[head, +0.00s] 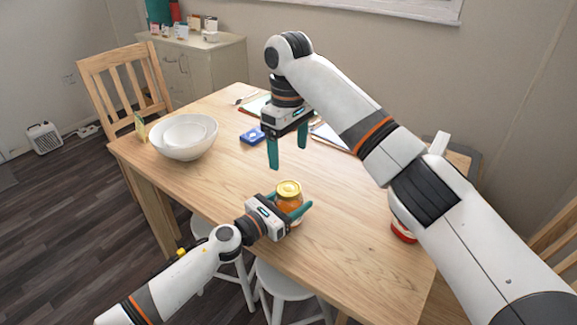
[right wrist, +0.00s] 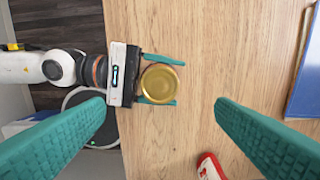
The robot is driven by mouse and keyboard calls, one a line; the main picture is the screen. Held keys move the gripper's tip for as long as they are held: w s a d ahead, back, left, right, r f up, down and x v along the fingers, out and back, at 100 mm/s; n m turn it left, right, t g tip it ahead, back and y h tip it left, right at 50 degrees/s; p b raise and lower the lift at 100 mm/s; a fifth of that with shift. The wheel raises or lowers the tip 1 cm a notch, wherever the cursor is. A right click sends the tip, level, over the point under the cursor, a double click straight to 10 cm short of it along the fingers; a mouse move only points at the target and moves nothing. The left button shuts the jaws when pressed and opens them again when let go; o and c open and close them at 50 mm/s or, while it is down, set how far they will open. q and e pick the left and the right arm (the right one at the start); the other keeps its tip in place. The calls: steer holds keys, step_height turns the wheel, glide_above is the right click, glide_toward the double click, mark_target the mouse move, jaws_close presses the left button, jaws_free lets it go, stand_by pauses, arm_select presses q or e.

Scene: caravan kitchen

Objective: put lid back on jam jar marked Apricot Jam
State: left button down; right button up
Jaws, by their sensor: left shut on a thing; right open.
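The jam jar (head: 287,204), with orange contents, stands upright on the wooden table near its front edge. A gold lid (head: 289,188) sits on its top; whether it is screwed down I cannot tell. The lid also shows from above in the right wrist view (right wrist: 160,83). My left gripper (head: 298,211) is shut around the jar's body from the left, one finger on each side. No label is readable. My right gripper (head: 288,157) is open and empty, pointing down above the table, above and behind the jar.
White bowls (head: 186,136) stand at the table's left. A blue box (head: 252,135) and papers lie toward the back. A red and white object (head: 402,232) is partly hidden by my right arm. White stools (head: 283,283) stand below the front edge. Table around the jar is clear.

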step_height(320, 180, up, 2)
steer(key=shift+r, duration=0.1)
arm_select(q)
steer(key=shift+c, duration=1.3)
jaws_free()
steer(key=v, duration=1)
steer(key=shift+s+a+f, duration=0.15)
steer(key=shift+s+a, duration=0.1)
steer(key=shift+a, duration=0.05)
steer(key=shift+s+a, duration=0.45)
arm_select(e)
steer(key=shift+f, duration=0.25)
